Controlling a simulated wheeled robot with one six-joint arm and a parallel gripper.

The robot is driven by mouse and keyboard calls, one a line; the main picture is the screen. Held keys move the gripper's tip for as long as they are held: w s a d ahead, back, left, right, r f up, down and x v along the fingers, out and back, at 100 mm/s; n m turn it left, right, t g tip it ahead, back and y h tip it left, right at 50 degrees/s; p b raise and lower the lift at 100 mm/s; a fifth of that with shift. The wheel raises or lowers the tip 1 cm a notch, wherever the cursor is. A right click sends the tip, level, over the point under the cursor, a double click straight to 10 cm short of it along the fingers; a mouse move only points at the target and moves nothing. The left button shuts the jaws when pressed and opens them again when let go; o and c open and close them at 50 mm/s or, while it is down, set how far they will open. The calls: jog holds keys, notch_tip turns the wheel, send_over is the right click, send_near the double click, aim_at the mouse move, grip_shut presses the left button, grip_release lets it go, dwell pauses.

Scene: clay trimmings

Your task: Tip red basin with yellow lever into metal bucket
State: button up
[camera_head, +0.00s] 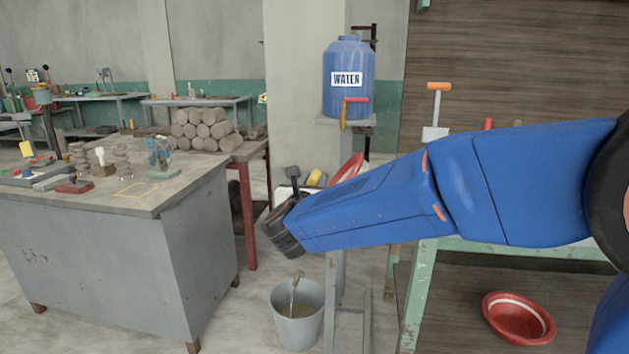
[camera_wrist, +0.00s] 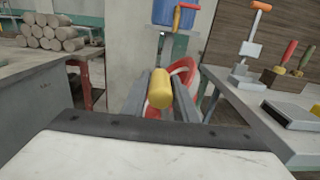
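The red basin (camera_wrist: 187,68) with a white band stands steeply tilted behind the yellow lever (camera_wrist: 159,88) in the wrist view. In the head view, part of its red rim (camera_head: 352,167) shows above my blue arm, and the yellow lever (camera_head: 314,178) shows left of it. My gripper (camera_wrist: 160,100) has one finger on each side of the lever and appears closed on it. The metal bucket (camera_head: 284,322) stands upright on the floor below my wrist, with brownish contents.
A grey workbench (camera_head: 110,205) stands at left, with clay logs (camera_head: 203,128) behind. A blue water tank (camera_head: 349,80) is on a stand. A green-framed bench (camera_head: 480,246) is at right, with another red basin (camera_head: 518,316) below it. Floor shows around the bucket.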

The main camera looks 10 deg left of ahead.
grip_shut()
jog(key=a+f+n, duration=0.3)
jog(key=a, duration=0.3)
jog(key=shift+a+f+n, duration=0.2)
jog(key=shift+n, duration=0.2)
jog(key=shift+w, duration=0.1)
jog(key=o, duration=0.6)
grip_release()
jog(key=shift+c, duration=0.2)
jog(key=s, duration=1.7)
jog(key=shift+s+a, duration=0.2)
jog(key=shift+a, duration=0.15)
jog(key=shift+w, duration=0.1)
dwell(0.7)
